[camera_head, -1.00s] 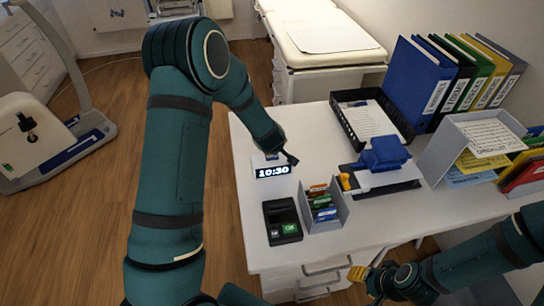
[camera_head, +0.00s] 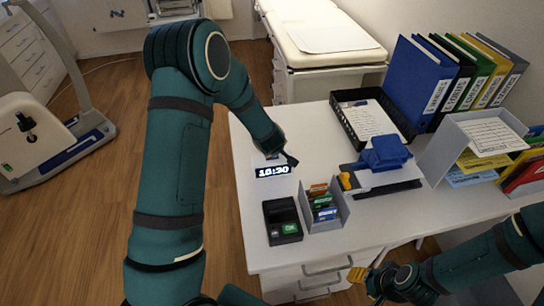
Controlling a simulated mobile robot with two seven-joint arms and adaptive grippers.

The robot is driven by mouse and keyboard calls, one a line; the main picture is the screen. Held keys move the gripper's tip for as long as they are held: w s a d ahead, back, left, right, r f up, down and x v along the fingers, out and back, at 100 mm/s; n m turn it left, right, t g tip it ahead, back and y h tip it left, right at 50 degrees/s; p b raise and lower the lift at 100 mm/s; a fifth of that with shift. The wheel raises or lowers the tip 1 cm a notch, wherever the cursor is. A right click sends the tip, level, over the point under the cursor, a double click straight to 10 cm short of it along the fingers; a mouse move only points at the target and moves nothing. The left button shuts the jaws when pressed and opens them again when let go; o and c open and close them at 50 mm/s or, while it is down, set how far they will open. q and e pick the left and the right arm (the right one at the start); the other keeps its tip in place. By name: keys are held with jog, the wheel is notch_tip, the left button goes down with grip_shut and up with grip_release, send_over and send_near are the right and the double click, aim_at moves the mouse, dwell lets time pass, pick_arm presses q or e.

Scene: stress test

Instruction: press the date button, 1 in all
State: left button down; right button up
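A small clock device (camera_head: 272,171) with a lit display reading 10:30 stands on the white desk (camera_head: 252,228). My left gripper (camera_head: 292,161) is just above and behind the display, and its dark tip is at the device's top or slightly over it. I cannot tell whether it touches. The date button cannot be made out; the gripper covers part of the device's top. Whether the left fingers are open or shut is too small to see. My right gripper (camera_head: 362,276) is low at the front of the desk, away from the device, with yellowish fingertips; its opening is unclear.
A black card terminal (camera_head: 282,221) and a grey card holder (camera_head: 334,215) stand in front of the clock. A blue stamp-like object (camera_head: 384,153), a black paper tray (camera_head: 345,117), binders (camera_head: 418,82) and a grey file box (camera_head: 446,150) fill the right side.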

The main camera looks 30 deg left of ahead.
pick_arm(q)
jog(key=shift+f+b, duration=0.35)
jog(key=shift+f, duration=0.05)
dwell(0.5)
jog(key=shift+r, duration=0.1)
jog(key=shift+r+p, duration=0.75)
jog(key=shift+p, duration=0.05)
notch_tip(320, 180, up, 5)
jog(key=p, duration=0.4)
jog(key=shift+p, duration=0.3)
dwell(0.8)
